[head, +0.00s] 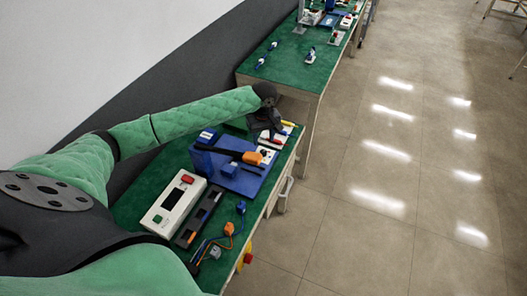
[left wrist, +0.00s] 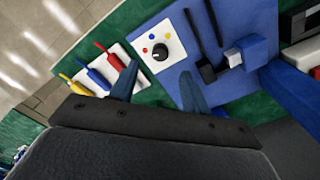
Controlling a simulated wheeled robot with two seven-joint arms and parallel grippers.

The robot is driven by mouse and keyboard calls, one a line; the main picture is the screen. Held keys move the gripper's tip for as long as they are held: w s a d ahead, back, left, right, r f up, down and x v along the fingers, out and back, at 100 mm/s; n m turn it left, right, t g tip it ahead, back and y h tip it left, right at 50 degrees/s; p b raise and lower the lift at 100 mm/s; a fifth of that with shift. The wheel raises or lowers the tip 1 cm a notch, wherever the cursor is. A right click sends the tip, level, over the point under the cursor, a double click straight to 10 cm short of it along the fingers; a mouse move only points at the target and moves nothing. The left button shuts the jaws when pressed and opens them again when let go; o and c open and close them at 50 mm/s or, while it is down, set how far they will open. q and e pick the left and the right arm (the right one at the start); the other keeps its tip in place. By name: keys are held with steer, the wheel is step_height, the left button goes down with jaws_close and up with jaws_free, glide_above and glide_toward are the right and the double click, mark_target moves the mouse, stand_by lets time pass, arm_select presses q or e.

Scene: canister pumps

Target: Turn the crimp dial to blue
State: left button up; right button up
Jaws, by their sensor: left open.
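The crimp dial (left wrist: 161,53) is a dark round knob on a white plate (left wrist: 148,65) with small red, yellow and blue dots around one side. I cannot tell surely which dot its pale mark faces. The plate sits at the edge of a blue base (left wrist: 235,88); in the head view the white plate (head: 267,155) is partly visible at the bench's far end. My left gripper (left wrist: 157,85) is open and empty, its fingers pointing toward the plate, with the dial showing beyond and between the fingertips. I cannot tell any contact. My right gripper is out of view.
Yellow, blue and red handled tools (left wrist: 98,74) lie on a white holder beside the plate. A black-and-orange handled tool (head: 236,154) lies over the blue base. A white box (head: 174,203) with red and green buttons and a dark tray (head: 198,217) stand nearer.

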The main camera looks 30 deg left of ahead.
mark_target(263, 151)
arm_select(q)
steer(key=shift+f+p, duration=1.2)
steer(key=shift+f, duration=2.4)
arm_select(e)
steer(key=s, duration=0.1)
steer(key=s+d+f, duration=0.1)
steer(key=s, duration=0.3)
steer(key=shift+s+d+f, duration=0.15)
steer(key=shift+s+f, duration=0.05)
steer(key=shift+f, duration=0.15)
arm_select(q)
steer(key=shift+c, duration=0.5)
steer(key=c, duration=0.9)
